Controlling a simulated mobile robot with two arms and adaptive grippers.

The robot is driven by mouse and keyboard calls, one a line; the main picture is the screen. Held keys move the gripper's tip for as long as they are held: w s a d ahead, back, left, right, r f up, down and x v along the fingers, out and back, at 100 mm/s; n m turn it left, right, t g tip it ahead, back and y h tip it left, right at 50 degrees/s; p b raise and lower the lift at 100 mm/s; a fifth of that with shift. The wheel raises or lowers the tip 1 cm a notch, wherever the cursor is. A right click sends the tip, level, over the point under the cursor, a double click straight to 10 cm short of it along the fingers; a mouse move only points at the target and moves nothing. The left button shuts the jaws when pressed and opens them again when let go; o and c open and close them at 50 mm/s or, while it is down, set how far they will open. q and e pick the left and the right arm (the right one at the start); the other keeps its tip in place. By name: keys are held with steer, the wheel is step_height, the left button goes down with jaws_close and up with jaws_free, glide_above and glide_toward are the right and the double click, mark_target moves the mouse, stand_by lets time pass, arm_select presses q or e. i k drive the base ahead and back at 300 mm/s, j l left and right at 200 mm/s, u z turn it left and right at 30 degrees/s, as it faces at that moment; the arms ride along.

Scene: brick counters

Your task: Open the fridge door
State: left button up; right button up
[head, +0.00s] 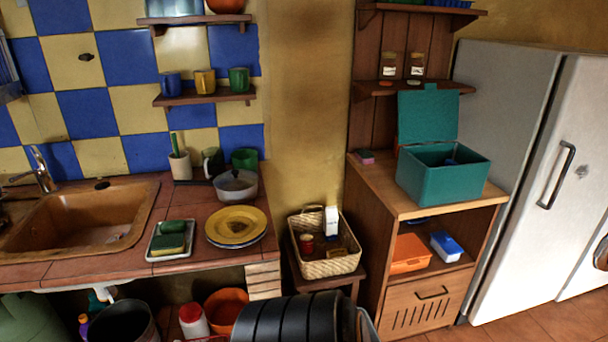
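The white fridge (508,85) stands at the right of the head view, beside the wooden cabinet. Its door (545,235) faces right and toward me and looks shut against the body. A dark vertical bar handle (557,175) is mounted on the door. A small grey mark or badge sits to the right of the handle. The right edge of the picture cuts off part of the fridge front. Neither of my grippers shows in this view, and nothing is seen touching the handle.
A wooden cabinet (442,309) with an open teal box (440,182) stands left of the fridge. A wicker basket (331,267) sits on a low stand. A tiled sink counter (190,215) fills the left. Tiled floor (545,325) shows clear before the fridge.

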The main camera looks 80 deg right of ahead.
mark_target(561, 200)
steer(key=z, duration=4.4)
steer(key=i+l, duration=0.35)
steer(key=l+u, duration=0.05)
